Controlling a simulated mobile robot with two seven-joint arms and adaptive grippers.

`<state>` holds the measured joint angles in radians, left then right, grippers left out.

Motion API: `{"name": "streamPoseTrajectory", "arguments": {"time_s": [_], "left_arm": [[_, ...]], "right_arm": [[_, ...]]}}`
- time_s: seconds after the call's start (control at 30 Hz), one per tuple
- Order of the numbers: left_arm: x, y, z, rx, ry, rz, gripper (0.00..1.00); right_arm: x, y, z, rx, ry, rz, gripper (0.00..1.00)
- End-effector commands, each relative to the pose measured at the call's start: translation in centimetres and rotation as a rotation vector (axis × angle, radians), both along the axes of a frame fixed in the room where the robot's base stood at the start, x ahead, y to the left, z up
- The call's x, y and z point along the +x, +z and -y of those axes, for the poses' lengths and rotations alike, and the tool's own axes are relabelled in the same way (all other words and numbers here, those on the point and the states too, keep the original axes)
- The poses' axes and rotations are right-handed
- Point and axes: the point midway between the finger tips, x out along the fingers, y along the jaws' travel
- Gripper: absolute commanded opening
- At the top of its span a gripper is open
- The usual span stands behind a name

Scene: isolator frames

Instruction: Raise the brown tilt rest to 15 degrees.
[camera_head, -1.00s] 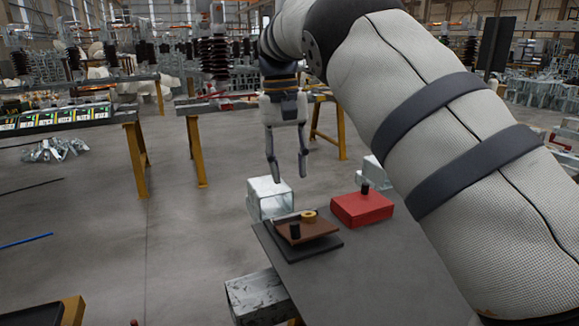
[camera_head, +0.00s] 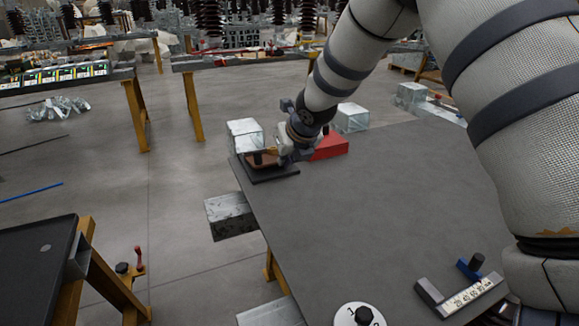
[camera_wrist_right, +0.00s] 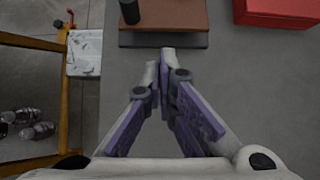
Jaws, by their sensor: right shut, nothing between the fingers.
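The brown tilt rest (camera_head: 262,160) sits on a dark base (camera_head: 272,175) at the far left corner of the grey table (camera_head: 350,205). My right wrist and gripper hide part of it, so its angle is hard to tell. In the right wrist view the brown plate (camera_wrist_right: 176,14) lies at the top, with a black knob (camera_wrist_right: 130,11) on its left. My right gripper (camera_wrist_right: 165,56) is shut and empty, its fingertips at the dark base's near edge; touching or apart, I cannot tell. In the head view the right gripper (camera_head: 274,151) is beside the rest. My left gripper is not in view.
A red block (camera_head: 330,147) stands right of the rest. Metal blocks (camera_head: 245,135) stand behind. A white dial (camera_head: 345,318) with a black knob and a numbered scale (camera_head: 468,296) with a blue slider are at the near edge. The table's middle is clear.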

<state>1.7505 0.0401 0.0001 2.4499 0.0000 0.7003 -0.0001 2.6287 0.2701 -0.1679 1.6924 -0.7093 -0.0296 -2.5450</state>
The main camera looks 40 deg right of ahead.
Motion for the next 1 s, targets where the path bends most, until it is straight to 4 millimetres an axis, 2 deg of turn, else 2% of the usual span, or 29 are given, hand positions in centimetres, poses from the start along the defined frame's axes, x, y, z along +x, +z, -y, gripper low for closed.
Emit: {"name": "streamPoseTrajectory", "arguments": {"time_s": [0.03, 0.1, 0.23, 0.4, 0.8, 1.0], "left_arm": [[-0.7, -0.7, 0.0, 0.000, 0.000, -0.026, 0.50], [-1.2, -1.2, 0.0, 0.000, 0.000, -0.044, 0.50], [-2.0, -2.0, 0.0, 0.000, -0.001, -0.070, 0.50], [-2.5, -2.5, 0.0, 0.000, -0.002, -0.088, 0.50], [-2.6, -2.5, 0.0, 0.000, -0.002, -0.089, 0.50], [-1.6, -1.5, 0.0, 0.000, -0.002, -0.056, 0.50]], "right_arm": [[0.5, -2.1, 0.2, 0.001, -0.001, -0.017, 0.00], [1.4, -3.4, 0.4, 0.001, -0.005, -0.018, 0.00], [2.9, -5.4, 0.8, 0.001, -0.005, -0.017, 0.00], [4.3, -6.7, 1.2, 0.002, -0.007, -0.012, 0.00], [4.7, -6.8, 1.3, 0.001, -0.006, -0.006, 0.00], [5.2, -4.8, 1.4, 0.002, -0.007, 0.001, 0.00]]}}
